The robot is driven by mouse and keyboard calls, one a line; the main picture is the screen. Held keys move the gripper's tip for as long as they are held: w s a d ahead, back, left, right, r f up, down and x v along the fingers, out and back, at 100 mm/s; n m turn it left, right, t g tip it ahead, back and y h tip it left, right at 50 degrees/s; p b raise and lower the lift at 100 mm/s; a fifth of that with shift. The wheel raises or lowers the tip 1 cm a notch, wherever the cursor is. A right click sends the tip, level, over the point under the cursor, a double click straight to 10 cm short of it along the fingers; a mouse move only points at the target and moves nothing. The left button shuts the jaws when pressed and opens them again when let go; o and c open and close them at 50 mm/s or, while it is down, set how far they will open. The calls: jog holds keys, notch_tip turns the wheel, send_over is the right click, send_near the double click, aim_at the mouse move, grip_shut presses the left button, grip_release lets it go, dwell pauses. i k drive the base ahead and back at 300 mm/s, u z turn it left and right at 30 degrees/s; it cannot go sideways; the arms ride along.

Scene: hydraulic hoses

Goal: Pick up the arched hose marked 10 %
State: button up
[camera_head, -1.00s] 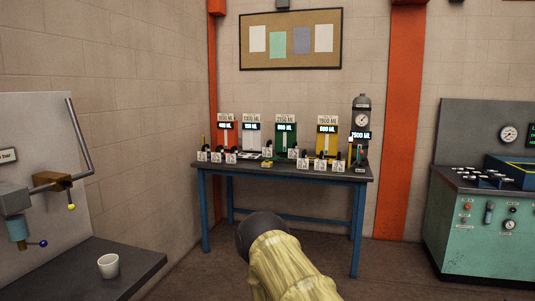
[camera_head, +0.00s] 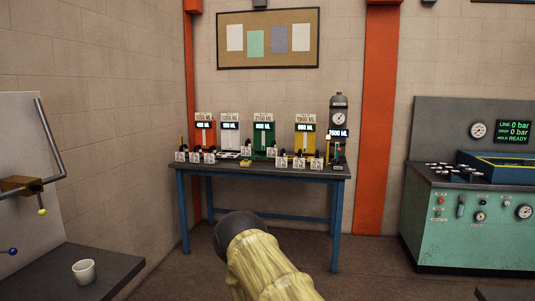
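Several small dark pieces with white tags stand along the front of a blue-legged table (camera_head: 262,171). One tagged group (camera_head: 195,156) is at the table's left and another tagged group (camera_head: 298,162) is right of centre. The tag markings are too small to read, so I cannot tell which piece, if any, is the arched hose marked 10 %. My arm shows at the bottom centre as a yellowish link with a dark rounded end, well short of the table. My gripper's fingers are not visible.
Red, white, green and yellow units with displays stand on the table, with a dark gauge column (camera_head: 339,130) at its right. A green console (camera_head: 470,225) stands right. A dark bench (camera_head: 115,268) with a white cup (camera_head: 84,271) is at lower left. Floor shows between.

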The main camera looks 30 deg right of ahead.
aim_at(246, 150)
jog(key=z, duration=1.55)
jog(key=i, duration=4.75)
jog(key=u, duration=1.9)
